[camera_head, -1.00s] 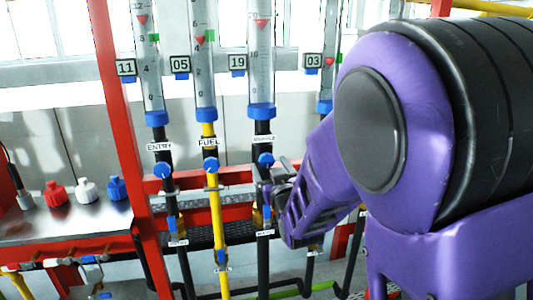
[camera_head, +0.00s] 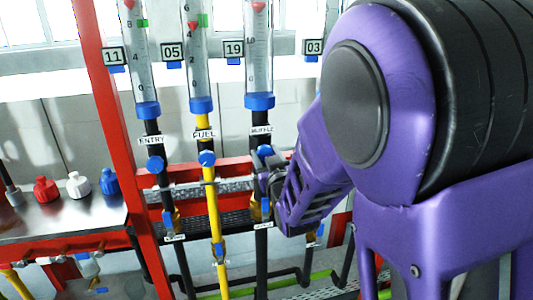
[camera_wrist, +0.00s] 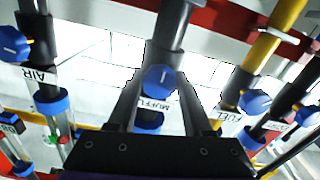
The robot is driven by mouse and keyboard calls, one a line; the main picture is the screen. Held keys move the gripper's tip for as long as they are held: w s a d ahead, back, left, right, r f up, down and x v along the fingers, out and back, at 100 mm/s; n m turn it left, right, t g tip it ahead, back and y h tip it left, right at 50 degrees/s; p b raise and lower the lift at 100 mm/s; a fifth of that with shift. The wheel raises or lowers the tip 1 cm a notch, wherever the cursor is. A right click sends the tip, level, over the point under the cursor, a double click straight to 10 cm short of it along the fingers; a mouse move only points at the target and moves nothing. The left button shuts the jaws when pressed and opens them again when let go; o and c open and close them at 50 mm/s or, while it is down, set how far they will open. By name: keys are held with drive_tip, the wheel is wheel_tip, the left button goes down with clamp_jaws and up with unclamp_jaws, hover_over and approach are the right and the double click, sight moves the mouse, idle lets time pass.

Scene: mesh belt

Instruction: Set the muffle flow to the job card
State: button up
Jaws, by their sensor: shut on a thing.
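The muffle flow tube (camera_head: 258,50) is clear, with a blue collar at its foot and a red float near the top edge of the head view. Its MUFFLE label (camera_head: 261,129) sits below it. The blue muffle knob (camera_wrist: 160,78) lies between my fingers in the wrist view; its top also shows in the head view (camera_head: 264,151). My gripper (camera_wrist: 158,88) is shut on this knob, coming from the right in the head view (camera_head: 268,182). No green marker shows on the muffle tube. I see no job card.
The entry tube (camera_head: 138,60) and fuel tube (camera_head: 197,60) stand to the left, with blue knobs and green markers. Number tags read 11, 05, 19 and 03. A red post (camera_head: 108,110) and a steel bench (camera_head: 70,215) with coloured knobs are further left.

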clamp_jaws()
drive_tip(key=shift+f+n+b, duration=0.1)
drive_tip(key=shift+n+b, duration=0.3)
drive_tip(key=shift+b, duration=0.1)
drive_tip(key=n+b, duration=0.3)
drive_tip(key=shift+n, duration=0.3)
drive_tip(key=shift+n+b, duration=1.7)
drive_tip(key=shift+n, duration=0.5)
drive_tip(key=shift+r, duration=0.2)
drive_tip(key=o, duration=0.8)
unclamp_jaws()
drive_tip(key=shift+c, duration=0.2)
drive_tip(key=shift+f, duration=0.1)
